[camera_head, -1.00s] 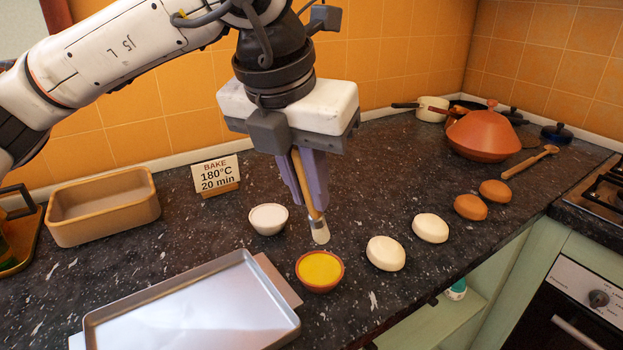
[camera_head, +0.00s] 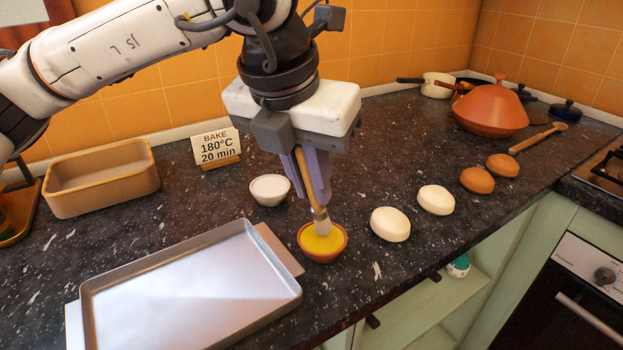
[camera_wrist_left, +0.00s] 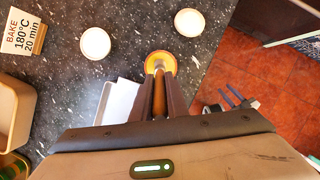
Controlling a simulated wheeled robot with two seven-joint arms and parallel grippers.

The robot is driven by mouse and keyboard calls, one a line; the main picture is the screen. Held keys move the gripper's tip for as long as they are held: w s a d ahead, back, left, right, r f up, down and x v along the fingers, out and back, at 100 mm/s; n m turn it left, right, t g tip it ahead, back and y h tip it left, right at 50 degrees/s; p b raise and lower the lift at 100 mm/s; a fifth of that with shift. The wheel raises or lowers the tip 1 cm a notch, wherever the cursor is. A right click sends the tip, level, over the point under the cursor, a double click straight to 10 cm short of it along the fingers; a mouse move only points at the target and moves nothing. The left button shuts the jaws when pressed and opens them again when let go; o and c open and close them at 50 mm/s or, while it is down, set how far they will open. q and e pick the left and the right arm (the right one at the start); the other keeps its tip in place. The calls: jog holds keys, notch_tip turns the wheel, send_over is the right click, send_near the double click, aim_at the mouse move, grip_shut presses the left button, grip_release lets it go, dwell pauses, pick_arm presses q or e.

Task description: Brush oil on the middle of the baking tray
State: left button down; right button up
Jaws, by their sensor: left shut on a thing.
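My left gripper (camera_head: 316,190) is shut on a wooden-handled brush (camera_head: 321,222), bristles down. The bristle end is over and apparently in the yellow oil in a small terracotta bowl (camera_head: 322,255). In the left wrist view the gripper (camera_wrist_left: 160,98) holds the brush handle, with the tip over the bowl (camera_wrist_left: 160,57). The baking tray (camera_head: 190,290) is silver and empty, lying on the counter left of the bowl; part of it shows in the left wrist view (camera_wrist_left: 118,98). My right gripper is not in view.
A small white bowl (camera_head: 269,189) stands behind the oil bowl. Pale dough rounds (camera_head: 390,224) and brown rounds (camera_head: 477,180) lie to the right. A loaf pan (camera_head: 101,190) and a bake sign (camera_head: 216,148) stand behind the tray. The counter's front edge is close to the oil bowl.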

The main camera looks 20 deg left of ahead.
pick_arm(q)
jog(key=shift+f+b, duration=0.6)
dwell(0.7)
jog(key=shift+s+f+b, duration=0.1)
jog(key=shift+f+b, duration=0.05)
jog(key=shift+b, duration=0.2)
dwell(1.6)
jog(key=shift+r+p, duration=2)
jog(key=shift+r, duration=1.65)
